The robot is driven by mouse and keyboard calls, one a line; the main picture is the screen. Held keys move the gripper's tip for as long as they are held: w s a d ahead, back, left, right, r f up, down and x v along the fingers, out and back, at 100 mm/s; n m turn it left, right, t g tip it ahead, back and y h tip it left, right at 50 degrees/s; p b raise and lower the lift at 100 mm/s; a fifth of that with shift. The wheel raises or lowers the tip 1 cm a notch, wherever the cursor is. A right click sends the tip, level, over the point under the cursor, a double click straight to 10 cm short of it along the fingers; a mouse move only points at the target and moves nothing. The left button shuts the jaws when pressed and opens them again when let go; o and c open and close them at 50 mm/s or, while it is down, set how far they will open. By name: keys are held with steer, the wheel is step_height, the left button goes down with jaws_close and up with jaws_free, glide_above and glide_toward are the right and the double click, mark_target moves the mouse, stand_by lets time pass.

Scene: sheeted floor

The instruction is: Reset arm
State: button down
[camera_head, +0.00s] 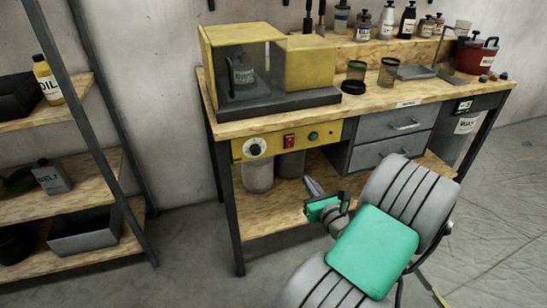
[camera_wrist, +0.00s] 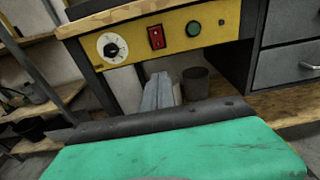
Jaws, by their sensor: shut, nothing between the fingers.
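My gripper (camera_head: 314,187) is in front of the workbench (camera_head: 225,128) in the head view, below the yellow control panel. Its fingers are shut with nothing between them, and they point toward the bench's lower shelf. In the wrist view the grey fingertips (camera_wrist: 158,92) show past my green wrist cover, below the panel. My arm is bent, with its grey and green links at the lower right of the head view.
A yellow machine with a clear front (camera_head: 243,70) stands on the bench. Jars, bottles and a red pot (camera_head: 476,57) stand to its right. Grey drawers (camera_head: 390,138) are under the top. A shelf rack (camera_head: 85,198) stands left. Floor between is clear.

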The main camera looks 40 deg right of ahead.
steer(key=w+a+r+n+g+y+p, duration=0.2)
steer(key=w+a+n+y+p, duration=0.1)
steer(key=a+n, duration=0.4)
steer(key=w+a+r+n+g+y+p, duration=0.1)
steer(key=w+a+n+g+y+p, duration=0.15)
steer(key=a+n, duration=0.5)
steer(key=w+a+r+n+g+y+p, duration=0.2)
steer(key=a+n+y, duration=0.2)
steer(key=a+n, duration=0.3)
steer(key=s+a+r+n+g+h+p, duration=0.4)
steer(key=s+a+r+n, duration=0.8)
steer(key=n, duration=0.6)
steer(key=r+g+p, duration=0.1)
steer(key=g+p, duration=0.1)
steer(key=p, duration=0.1)
steer(key=shift+s+r+p, duration=0.15)
steer(key=shift+s+p, duration=0.2)
steer(key=shift+s, duration=0.05)
steer(key=shift+n, duration=0.25)
